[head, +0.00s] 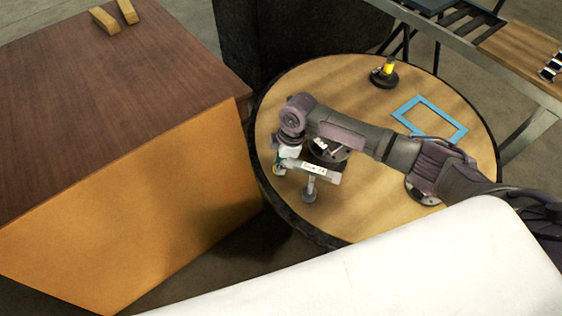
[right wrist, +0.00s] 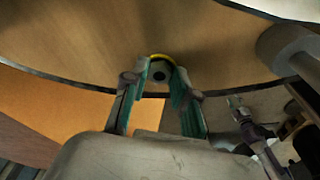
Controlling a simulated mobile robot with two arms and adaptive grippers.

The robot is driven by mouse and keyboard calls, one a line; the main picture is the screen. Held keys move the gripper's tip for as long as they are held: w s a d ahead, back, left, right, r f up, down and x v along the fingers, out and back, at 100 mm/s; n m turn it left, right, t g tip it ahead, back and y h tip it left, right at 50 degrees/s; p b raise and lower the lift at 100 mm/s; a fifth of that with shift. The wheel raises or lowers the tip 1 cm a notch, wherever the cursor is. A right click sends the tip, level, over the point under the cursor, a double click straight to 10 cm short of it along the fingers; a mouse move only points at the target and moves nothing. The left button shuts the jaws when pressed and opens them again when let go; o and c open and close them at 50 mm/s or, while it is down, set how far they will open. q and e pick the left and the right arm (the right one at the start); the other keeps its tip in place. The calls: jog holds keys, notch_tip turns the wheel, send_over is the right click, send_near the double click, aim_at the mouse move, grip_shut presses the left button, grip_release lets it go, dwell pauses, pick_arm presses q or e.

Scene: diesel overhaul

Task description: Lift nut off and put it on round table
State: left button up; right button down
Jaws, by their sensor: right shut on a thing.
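My right gripper (head: 278,168) hangs over the left edge of the round table (head: 285,100) in the head view, fingers pointing down. In the right wrist view its green-lined fingers (right wrist: 160,72) are shut on a small round nut (right wrist: 160,57) with a yellow rim and a dark centre. The nut is hidden or too small to make out in the head view. Bare wood of the round table (right wrist: 80,45) lies beyond the fingertips; I cannot tell whether the nut touches it.
A wooden cabinet (head: 110,90) with two wooden blocks (head: 105,20) stands left. The table's upper left is clear.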

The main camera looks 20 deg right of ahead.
jog(key=c, duration=0.8)
grip_release()
jog(key=r, duration=0.4)
jog(key=d+r, duration=0.1)
jog(key=r, duration=0.3)
jog(key=d+r, duration=0.1)
jog(key=r, duration=0.3)
jog(key=shift+s+d, duration=0.2)
jog(key=shift+s, duration=0.05)
